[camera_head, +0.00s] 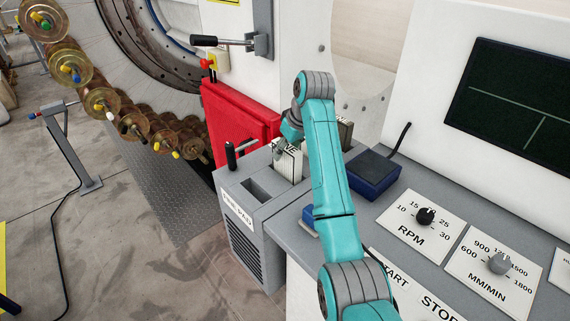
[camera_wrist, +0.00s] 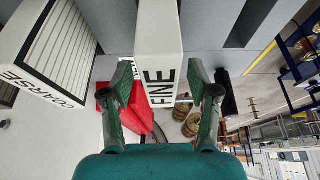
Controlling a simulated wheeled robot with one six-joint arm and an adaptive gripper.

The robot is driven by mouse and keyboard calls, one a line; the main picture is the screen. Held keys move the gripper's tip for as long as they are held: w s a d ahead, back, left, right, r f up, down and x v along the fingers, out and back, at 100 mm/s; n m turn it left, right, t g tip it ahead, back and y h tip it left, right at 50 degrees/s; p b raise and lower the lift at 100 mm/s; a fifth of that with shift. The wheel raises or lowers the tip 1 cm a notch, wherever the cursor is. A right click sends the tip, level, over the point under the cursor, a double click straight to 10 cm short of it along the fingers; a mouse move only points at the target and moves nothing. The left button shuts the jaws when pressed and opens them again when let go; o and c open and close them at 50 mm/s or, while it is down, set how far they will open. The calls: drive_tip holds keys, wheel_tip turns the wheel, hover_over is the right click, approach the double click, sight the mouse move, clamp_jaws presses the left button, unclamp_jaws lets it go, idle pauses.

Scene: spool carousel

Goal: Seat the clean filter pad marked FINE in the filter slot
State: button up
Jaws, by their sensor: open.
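The white FINE pad (camera_head: 287,166) stands upright on the grey housing top in the head view, partly hidden by my arm. In the wrist view the FINE pad (camera_wrist: 160,40) is in the middle, its lettering facing the camera. My gripper (camera_wrist: 160,80) is open, with one finger on each side of the pad and small gaps showing. In the head view my gripper (camera_head: 286,147) is at the pad's top. A dark empty slot (camera_head: 256,190) is in the grey housing, left of the pad; it also shows in the wrist view (camera_wrist: 247,22). The pad's foot is hidden.
A COARSE pad (camera_wrist: 62,50) stands beside the FINE pad. A black-handled lever (camera_head: 240,152) rises by the slot. A red panel (camera_head: 238,108) stands behind. A dark blue box (camera_head: 374,173) and the RPM knob (camera_head: 426,215) are on the right. Brass spools (camera_head: 100,102) hang at left.

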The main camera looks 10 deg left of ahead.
drive_tip(key=shift+f, duration=0.25)
idle(0.5)
clamp_jaws()
